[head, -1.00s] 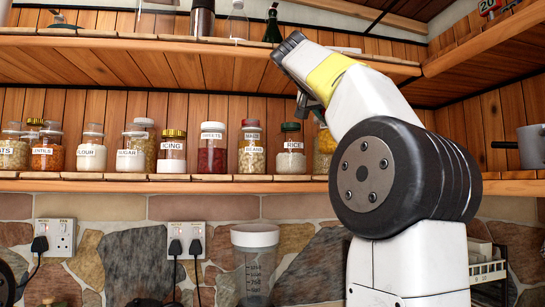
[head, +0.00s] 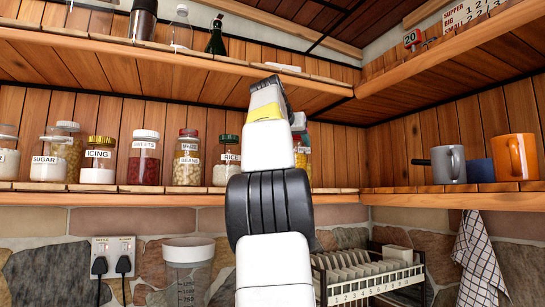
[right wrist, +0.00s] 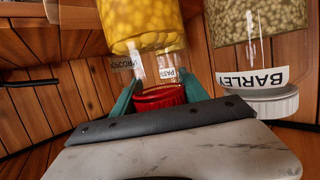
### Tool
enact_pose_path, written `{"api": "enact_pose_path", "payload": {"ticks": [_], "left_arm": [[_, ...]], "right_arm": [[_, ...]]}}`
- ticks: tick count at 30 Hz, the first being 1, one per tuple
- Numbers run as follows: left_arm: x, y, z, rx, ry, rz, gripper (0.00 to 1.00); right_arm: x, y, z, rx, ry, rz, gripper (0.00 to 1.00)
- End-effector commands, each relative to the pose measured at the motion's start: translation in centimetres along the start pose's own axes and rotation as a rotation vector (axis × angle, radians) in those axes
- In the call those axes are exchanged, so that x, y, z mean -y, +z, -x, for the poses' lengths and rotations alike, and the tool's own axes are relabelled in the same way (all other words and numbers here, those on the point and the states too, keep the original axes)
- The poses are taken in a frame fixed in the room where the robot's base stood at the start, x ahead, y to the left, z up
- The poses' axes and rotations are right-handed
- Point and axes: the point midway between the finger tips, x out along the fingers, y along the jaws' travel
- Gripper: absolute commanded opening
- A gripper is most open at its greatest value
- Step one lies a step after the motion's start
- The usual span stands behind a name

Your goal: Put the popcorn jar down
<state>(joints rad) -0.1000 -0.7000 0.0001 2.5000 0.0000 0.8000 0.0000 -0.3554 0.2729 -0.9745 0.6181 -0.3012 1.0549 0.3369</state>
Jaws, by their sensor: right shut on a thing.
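The popcorn jar (right wrist: 145,25) shows in the right wrist view, where things appear upside down. It is clear glass with yellow kernels and a red lid (right wrist: 160,97). My right gripper (right wrist: 160,94) is shut on the jar at its lid, with one green finger on each side. The jar's base is outside this view, so I cannot tell whether it touches the shelf. In the head view my right arm hides the gripper and most of what is behind it. My left gripper is not in view.
A barley jar (right wrist: 265,35) with a white lid stands close beside the popcorn jar. A pasta label (right wrist: 168,73) shows just behind it.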

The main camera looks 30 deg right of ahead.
Motion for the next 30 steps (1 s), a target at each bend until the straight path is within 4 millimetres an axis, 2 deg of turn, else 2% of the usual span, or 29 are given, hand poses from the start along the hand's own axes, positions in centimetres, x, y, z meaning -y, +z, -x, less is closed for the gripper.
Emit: {"api": "enact_pose_path", "payload": {"ticks": [3, 10, 22, 30], "left_arm": [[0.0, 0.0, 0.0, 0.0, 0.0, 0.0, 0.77], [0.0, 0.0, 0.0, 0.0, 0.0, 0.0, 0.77], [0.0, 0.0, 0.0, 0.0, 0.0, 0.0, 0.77], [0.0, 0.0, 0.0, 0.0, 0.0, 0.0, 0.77]], "right_arm": [[-0.6, -0.3, -1.4, -0.004, 0.006, 0.001, 0.0], [-0.9, -0.7, -2.8, -0.005, 0.005, -0.001, 0.0], [-0.9, -0.6, -3.5, -0.002, -0.003, -0.001, 0.0], [-0.9, 0.6, -3.8, -0.001, -0.004, -0.001, 0.0]]}}
